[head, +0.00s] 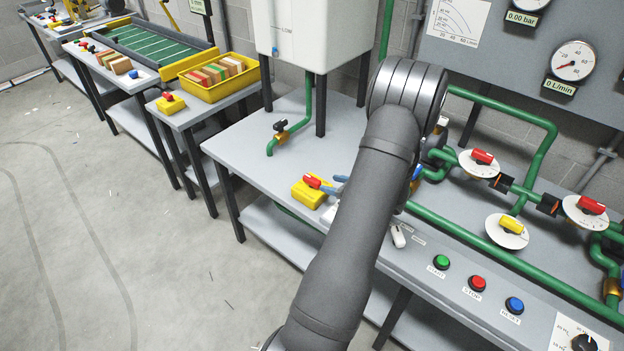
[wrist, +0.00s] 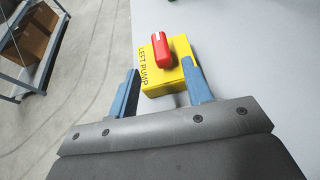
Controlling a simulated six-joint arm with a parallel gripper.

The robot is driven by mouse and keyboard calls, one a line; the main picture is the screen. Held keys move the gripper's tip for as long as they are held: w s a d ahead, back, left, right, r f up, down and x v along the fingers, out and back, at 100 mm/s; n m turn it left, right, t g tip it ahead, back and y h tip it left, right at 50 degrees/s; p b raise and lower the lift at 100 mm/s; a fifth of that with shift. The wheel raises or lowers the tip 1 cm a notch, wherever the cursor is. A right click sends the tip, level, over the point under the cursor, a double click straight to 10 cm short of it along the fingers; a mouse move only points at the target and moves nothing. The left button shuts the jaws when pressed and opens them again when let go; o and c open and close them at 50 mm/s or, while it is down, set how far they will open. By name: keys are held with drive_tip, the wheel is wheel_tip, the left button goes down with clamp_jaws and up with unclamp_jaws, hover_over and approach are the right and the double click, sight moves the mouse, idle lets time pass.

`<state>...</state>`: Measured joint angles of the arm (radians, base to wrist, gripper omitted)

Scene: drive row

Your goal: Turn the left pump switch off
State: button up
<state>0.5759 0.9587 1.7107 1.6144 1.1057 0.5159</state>
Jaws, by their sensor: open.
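The left pump switch is a yellow box (wrist: 160,81) marked LEFT PUMP with a red handle (wrist: 173,51) on top. In the head view the yellow box (head: 306,195) and red handle (head: 313,181) show near the bench's front edge, left of my arm. My gripper (wrist: 160,68) is open and empty. Its blue fingers appear on either side of the box in the wrist view; contact and exact height cannot be told. In the head view my gripper (head: 332,187) is just right of the switch, partly hidden by my arm.
The grey bench (head: 262,165) is clear left of the switch. Behind stand a white tank (head: 308,35) and a green pipe with a valve (head: 283,135). Right are green pipes, dial valves (head: 507,231), and a green button (head: 441,262), red button (head: 477,283) and blue button (head: 515,305).

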sight(314, 179)
drive_tip(key=x, duration=1)
drive_tip(key=shift+f, duration=0.1)
drive_tip(key=shift+c, duration=0.3)
